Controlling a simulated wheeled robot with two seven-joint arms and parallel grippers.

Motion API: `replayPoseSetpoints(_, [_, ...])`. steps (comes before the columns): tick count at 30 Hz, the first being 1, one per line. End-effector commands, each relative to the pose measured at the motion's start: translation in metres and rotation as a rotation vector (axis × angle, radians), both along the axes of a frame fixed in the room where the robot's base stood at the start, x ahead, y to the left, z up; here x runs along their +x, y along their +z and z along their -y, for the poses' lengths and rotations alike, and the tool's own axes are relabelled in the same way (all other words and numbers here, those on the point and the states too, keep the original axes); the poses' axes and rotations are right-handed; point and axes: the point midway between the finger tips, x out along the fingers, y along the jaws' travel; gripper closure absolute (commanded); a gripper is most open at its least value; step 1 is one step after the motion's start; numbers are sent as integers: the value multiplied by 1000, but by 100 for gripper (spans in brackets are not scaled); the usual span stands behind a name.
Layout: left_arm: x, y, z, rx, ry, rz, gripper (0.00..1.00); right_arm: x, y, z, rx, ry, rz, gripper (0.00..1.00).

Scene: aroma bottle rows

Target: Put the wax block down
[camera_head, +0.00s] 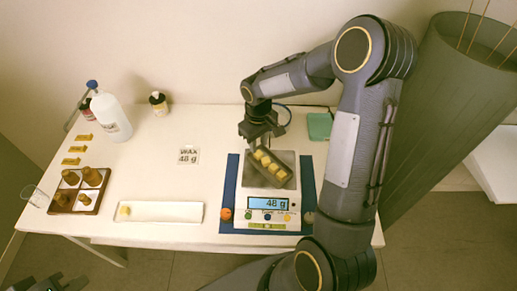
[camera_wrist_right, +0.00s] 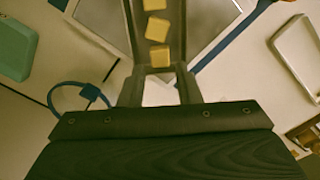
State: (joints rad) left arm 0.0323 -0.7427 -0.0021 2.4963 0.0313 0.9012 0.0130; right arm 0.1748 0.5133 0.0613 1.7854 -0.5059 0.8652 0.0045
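Several yellow wax blocks (camera_head: 267,162) sit in a narrow grey trough on the steel plate of the scale (camera_head: 266,222), whose display reads 48 g. The blocks also show in the right wrist view (camera_wrist_right: 157,29). One more pale yellow block (camera_head: 124,211) lies at the left end of a white tray (camera_head: 170,212). My right gripper (camera_head: 262,141) points down at the back end of the trough. Its fingers (camera_wrist_right: 161,90) stand apart with no block between them. My left gripper (camera_head: 48,285) shows only partly at the bottom left corner, and its fingers cannot be made out.
A card (camera_head: 188,155) reads WAX 48 g. A brown rack (camera_head: 78,191) with amber bottles, a white bottle (camera_head: 110,118) and a glass beaker (camera_head: 36,196) stand at the left. The table middle is mostly clear.

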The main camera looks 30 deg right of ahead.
Motion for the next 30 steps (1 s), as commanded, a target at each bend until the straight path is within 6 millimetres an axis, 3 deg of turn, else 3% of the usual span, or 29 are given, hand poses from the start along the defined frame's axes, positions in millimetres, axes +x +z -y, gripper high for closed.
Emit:
replayPoseSetpoints(6, [0, -3, 0, 0, 0, 0, 100, 1, 48, 0, 0, -1, 5, 70])
replayPoseSetpoints(14, [0, -4, 0, 0, 0, 0, 100, -1, 78, 0, 2, -2, 4, 70])
replayPoseSetpoints(17, [0, -4, 0, 0, 0, 0, 100, -13, 93, -1, 16, -19, 27, 70])
replayPoseSetpoints(20, [0, -4, 0, 0, 0, 0, 100, -40, 116, -5, 53, -60, 80, 70])
replayPoseSetpoints(24, [0, -4, 0, 0, 0, 0, 100, -99, 146, -19, 142, -146, 185, 70])
replayPoseSetpoints(30, [0, -4, 0, 0, 0, 0, 100, -176, 158, -47, 290, -264, 331, 70])
